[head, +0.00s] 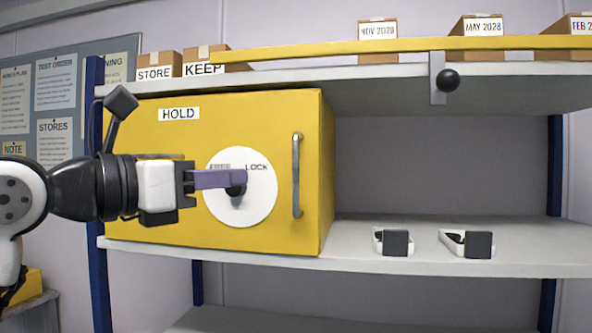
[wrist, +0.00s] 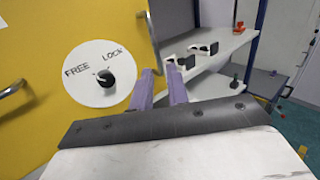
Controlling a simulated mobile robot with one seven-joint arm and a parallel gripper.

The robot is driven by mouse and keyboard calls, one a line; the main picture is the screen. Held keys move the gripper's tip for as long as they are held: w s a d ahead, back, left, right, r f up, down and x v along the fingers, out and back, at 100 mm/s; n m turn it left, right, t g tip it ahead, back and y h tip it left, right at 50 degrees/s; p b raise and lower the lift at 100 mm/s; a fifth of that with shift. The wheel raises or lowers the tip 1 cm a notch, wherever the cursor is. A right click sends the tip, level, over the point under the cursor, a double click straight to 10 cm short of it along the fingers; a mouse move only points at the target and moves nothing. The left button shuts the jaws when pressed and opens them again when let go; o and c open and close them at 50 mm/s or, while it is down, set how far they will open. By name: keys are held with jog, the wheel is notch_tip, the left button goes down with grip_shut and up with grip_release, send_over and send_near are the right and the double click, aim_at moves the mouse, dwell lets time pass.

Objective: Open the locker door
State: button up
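The yellow locker (head: 140,210) stands on the shelf, labelled HOLD, its door apparently flush. Its white dial (head: 240,212) reads FREE and LOCK; it shows in the wrist view (wrist: 85,92). The black knob (head: 237,191) is partly covered by my gripper in the head view but clear in the wrist view (wrist: 103,78). I cannot tell its setting surely. The metal handle (head: 296,175) is right of the dial; a metal bar (wrist: 153,35) shows there in the wrist view. My gripper (head: 246,178) overlaps the dial. In the wrist view its purple fingers (wrist: 161,72) are apart and empty, right of the knob.
A yellow rail (head: 340,47) with a black ball knob (head: 448,80) runs along the upper shelf, where boxes stand. Two white-and-black items (head: 394,243) (head: 468,243) sit on the lower shelf (head: 420,264) right of the locker. Space above them is free.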

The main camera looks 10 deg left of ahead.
aim_at(293, 176)
jog(key=shift+y, duration=0.4)
jog(key=p+x, duration=0.1)
jog(key=x, duration=0.3)
jog(key=p+x, duration=0.2)
jog(key=x, duration=0.2)
jog(key=p+x, duration=0.2)
jog(key=x, duration=0.3)
jog(key=shift+w+a, duration=0.25)
jog(key=shift+a, duration=0.1)
jog(key=shift+w+d+f, duration=0.1)
jog(key=shift+w+d, duration=0.2)
jog(key=shift+w, duration=0.1)
grip_shut()
